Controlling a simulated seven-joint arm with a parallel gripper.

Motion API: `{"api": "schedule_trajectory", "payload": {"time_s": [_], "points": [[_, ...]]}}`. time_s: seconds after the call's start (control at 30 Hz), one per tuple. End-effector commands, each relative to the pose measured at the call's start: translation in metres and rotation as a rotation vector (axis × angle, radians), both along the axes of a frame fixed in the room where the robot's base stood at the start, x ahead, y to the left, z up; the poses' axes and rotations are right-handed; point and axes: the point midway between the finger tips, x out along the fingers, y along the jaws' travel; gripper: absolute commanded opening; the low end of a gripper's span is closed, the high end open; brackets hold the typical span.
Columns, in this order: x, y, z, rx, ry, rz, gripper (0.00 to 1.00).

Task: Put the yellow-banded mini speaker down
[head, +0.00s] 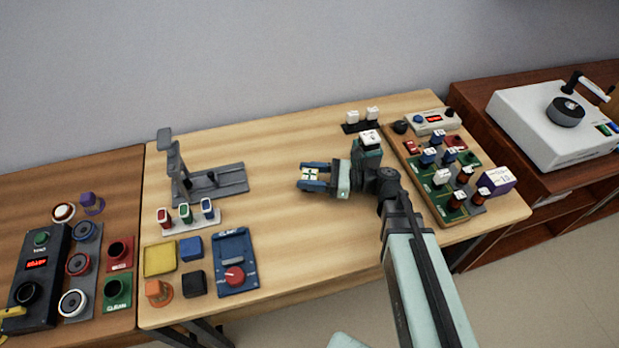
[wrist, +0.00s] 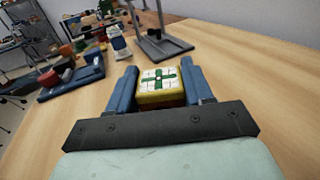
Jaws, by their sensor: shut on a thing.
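The yellow-banded mini speaker (wrist: 160,85) is a small block with a white top, a green cross mark and a yellow band, and its lower part looks dark reddish. My gripper (wrist: 158,84) is shut on it, with one blue finger on each side. In the head view the speaker (head: 311,175) shows between the fingertips of my gripper (head: 308,176), over the middle of the wooden table (head: 290,230). I cannot tell whether its underside touches the table. The finger sides against it are hidden.
Left are a grey stand (head: 215,183), a rack with several coloured-capped pieces (head: 186,217), a blue device with a red knob (head: 234,262) and small coloured trays (head: 160,259). Right is a crowded board of parts (head: 445,175). The table around my gripper is clear.

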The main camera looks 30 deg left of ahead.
Motion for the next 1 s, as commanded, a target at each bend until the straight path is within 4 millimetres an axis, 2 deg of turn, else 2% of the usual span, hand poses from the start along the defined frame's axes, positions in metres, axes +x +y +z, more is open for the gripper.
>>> {"api": "schedule_trajectory", "payload": {"time_s": [0.13,0.53,0.57,0.8,1.0], "points": [[0.0002,0.0001,-0.0125,0.001,0.0,0.0,0.18],[0.0001,0.0,-0.0156,0.001,0.0,0.0,0.18],[0.0001,0.0,-0.016,0.0,0.0,0.0,0.52],[0.0,0.0,-0.0155,0.0,-0.001,0.0,0.75],[0.0,0.0,-0.0155,0.0,-0.001,0.0,0.76]]}}
